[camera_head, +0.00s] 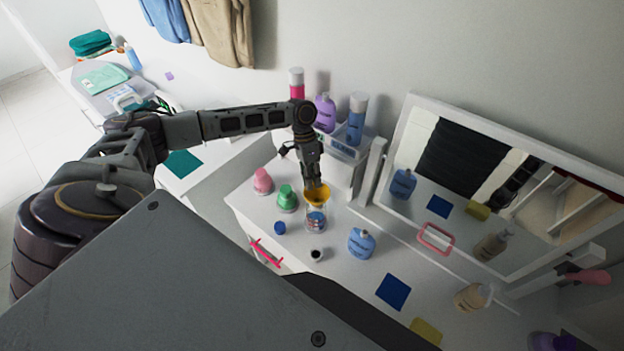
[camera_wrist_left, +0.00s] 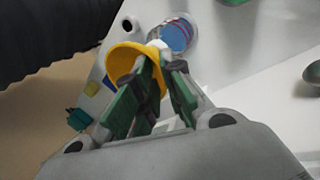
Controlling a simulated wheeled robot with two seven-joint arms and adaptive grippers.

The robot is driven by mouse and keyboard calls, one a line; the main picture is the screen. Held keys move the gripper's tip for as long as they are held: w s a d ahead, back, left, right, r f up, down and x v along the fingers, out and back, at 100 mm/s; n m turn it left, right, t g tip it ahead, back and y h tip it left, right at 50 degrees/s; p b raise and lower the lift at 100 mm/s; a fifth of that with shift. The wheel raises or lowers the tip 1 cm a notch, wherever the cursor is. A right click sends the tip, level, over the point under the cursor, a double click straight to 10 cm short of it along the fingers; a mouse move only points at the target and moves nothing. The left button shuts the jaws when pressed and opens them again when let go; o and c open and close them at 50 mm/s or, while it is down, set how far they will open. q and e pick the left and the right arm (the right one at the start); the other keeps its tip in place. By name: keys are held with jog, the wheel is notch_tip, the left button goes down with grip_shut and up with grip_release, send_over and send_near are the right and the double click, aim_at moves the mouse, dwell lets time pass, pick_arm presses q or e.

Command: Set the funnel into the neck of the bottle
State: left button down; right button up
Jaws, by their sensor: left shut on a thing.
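My left gripper (camera_head: 315,186) is shut on the yellow funnel (camera_head: 320,196), with its fingers on the funnel's cone. In the left wrist view the funnel (camera_wrist_left: 122,60) is tilted, and its pale spout end points toward the clear bottle. The clear bottle (camera_head: 316,220) with blue contents stands upright on the white tabletop, just below the funnel in the head view. It also shows in the left wrist view (camera_wrist_left: 178,36), beside the spout. I cannot tell whether the spout is inside the neck or only over it. My right gripper is not in view.
A pink bottle (camera_head: 262,181) and green bottle (camera_head: 287,198) stand left of the clear bottle. A blue cap (camera_head: 279,228), small dark-topped item (camera_head: 316,255) and blue bottle (camera_head: 361,243) are near it. A raised organiser (camera_head: 341,148) and mirror (camera_head: 478,262) are behind.

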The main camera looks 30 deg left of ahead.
pick_arm(q)
jog(key=c, duration=1.4)
grip_release()
jog(key=shift+c, duration=0.2)
jog(key=v, duration=1.2)
jog(key=shift+s+f, duration=0.1)
